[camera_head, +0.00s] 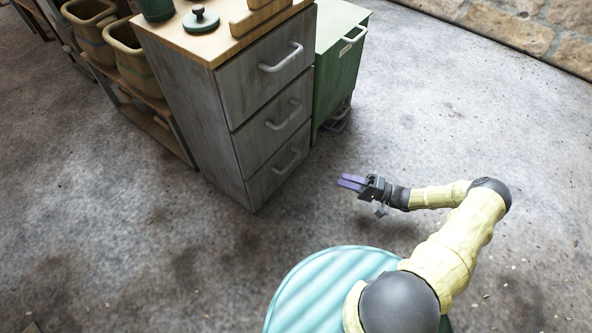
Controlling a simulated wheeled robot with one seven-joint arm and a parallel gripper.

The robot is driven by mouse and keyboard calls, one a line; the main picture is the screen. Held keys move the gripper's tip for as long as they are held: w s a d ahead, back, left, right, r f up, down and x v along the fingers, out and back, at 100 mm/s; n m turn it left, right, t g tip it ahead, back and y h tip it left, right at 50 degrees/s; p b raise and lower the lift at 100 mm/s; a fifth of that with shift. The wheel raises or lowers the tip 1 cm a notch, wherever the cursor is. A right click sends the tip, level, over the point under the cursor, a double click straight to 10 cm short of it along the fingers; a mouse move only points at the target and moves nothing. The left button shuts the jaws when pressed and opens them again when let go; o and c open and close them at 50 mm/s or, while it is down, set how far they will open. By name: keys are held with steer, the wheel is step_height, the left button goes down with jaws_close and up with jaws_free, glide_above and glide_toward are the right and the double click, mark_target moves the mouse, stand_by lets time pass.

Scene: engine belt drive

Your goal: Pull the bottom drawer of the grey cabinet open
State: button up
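The grey cabinet (185,104) stands upper left of centre with a wooden top and three drawers stacked on its front. The bottom drawer (262,183) is closed, flush with the front, and its light bar handle (288,161) faces my arm. My gripper (349,182) is to the right of the bottom drawer, apart from its handle, with its purple fingers pointing left toward the cabinet. A narrow gap shows between the fingers, and nothing is seen between them.
A green bin-like cabinet (338,75) stands close against the grey cabinet's right side. A low wooden shelf with pots (130,55) is at its left. The concrete floor (230,255) before the drawers is clear.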

steer(key=shift+r, duration=0.1)
steer(key=p+x, duration=0.3)
steer(key=x, duration=1.4)
steer(key=shift+a, duration=0.3)
jaws_close()
